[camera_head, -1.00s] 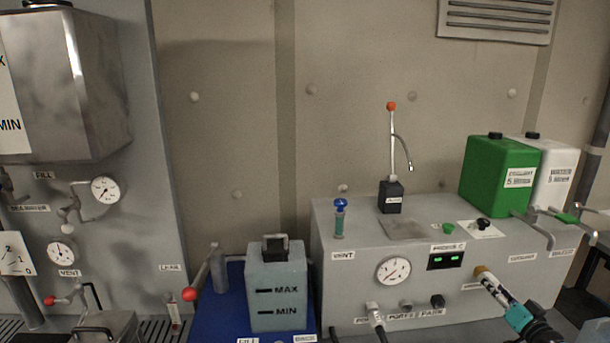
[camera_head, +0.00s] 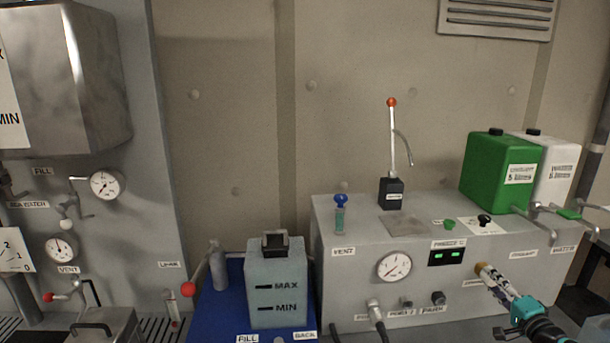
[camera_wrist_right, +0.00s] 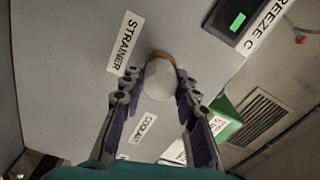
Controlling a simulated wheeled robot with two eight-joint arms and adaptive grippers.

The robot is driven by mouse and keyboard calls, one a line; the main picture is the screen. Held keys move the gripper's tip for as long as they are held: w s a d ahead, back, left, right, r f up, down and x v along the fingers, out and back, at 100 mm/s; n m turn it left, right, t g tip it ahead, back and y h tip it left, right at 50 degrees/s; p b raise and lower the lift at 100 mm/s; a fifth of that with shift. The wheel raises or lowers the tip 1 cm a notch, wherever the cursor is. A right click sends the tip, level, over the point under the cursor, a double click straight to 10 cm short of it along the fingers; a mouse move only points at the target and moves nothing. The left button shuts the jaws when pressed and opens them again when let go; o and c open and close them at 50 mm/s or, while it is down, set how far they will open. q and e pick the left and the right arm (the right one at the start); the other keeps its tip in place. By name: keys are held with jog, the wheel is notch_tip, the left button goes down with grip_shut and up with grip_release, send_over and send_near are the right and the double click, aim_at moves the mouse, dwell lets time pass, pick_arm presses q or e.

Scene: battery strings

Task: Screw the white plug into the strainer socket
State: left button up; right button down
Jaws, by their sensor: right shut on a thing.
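The white plug (camera_wrist_right: 159,82) shows in the right wrist view between the fingertips of my right gripper (camera_wrist_right: 160,84), which is shut on it. In the head view my right gripper (camera_head: 489,276) reaches the front of the grey cabinet at the brass socket (camera_head: 480,267), and the plug is not clearly visible. My left gripper is not in view.
The grey cabinet (camera_head: 350,290) carries a gauge (camera_head: 394,267), a green display (camera_head: 446,258) and several ports. Green (camera_head: 500,170) and white (camera_head: 562,165) canisters stand on top, with taps at right. A MAX/MIN tank (camera_head: 262,290) stands on the blue unit at left.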

jog(key=m, duration=0.4)
jog(key=shift+m, duration=0.9)
jog(key=m+b, duration=0.1)
jog(key=m, duration=0.3)
jog(key=shift+m, duration=0.3)
jog(key=c, duration=1.1)
grip_release()
jog(key=shift+o, duration=0.3)
